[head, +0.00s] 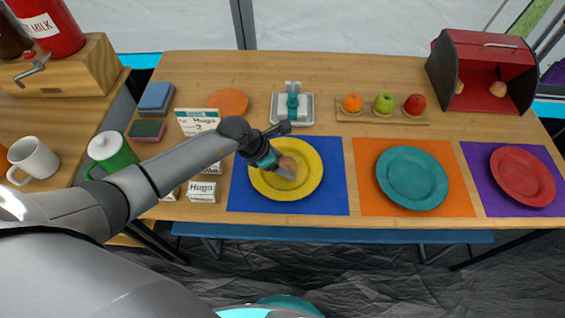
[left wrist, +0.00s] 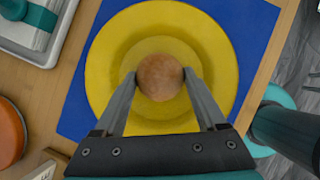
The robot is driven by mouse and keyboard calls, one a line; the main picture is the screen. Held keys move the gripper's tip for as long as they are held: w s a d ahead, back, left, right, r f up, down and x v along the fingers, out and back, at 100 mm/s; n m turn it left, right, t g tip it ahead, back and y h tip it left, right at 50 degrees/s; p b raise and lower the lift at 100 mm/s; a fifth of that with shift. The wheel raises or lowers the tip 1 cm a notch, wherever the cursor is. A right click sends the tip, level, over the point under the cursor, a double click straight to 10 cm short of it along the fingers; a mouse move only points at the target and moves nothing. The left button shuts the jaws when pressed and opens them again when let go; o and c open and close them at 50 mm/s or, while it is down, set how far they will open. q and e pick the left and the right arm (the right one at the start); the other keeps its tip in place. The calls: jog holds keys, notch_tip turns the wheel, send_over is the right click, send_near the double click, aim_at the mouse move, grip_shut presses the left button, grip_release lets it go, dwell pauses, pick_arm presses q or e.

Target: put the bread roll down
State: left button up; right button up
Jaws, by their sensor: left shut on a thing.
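A round brown bread roll (left wrist: 160,77) is between the two fingers of my left gripper (left wrist: 160,86) in the left wrist view. The gripper is shut on it. Below the roll is a yellow plate (left wrist: 112,62) on a blue mat (left wrist: 257,22). I cannot tell whether the roll touches the plate. In the head view my left gripper (head: 284,171) is over the middle of the yellow plate (head: 308,183), and the roll (head: 288,163) shows partly behind the fingers. My right gripper is not in view.
A teal plate (head: 412,178) and a red plate (head: 523,175) lie to the right on their mats. A red bread box (head: 483,50) stands at the back right. A fruit tray (head: 350,117), a butter dish (head: 280,98) and small boxes (head: 203,192) are near the yellow plate.

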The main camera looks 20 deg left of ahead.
pick_arm(q)
jog(key=o, duration=1.2)
jog(key=shift+f, duration=0.1)
jog(key=shift+o, duration=0.2)
jog(key=shift+a+r, duration=0.1)
jog(key=shift+r, duration=0.25)
jog(key=p+v, duration=0.3)
jog(key=v, duration=0.8)
jog(key=shift+s+r, duration=0.2)
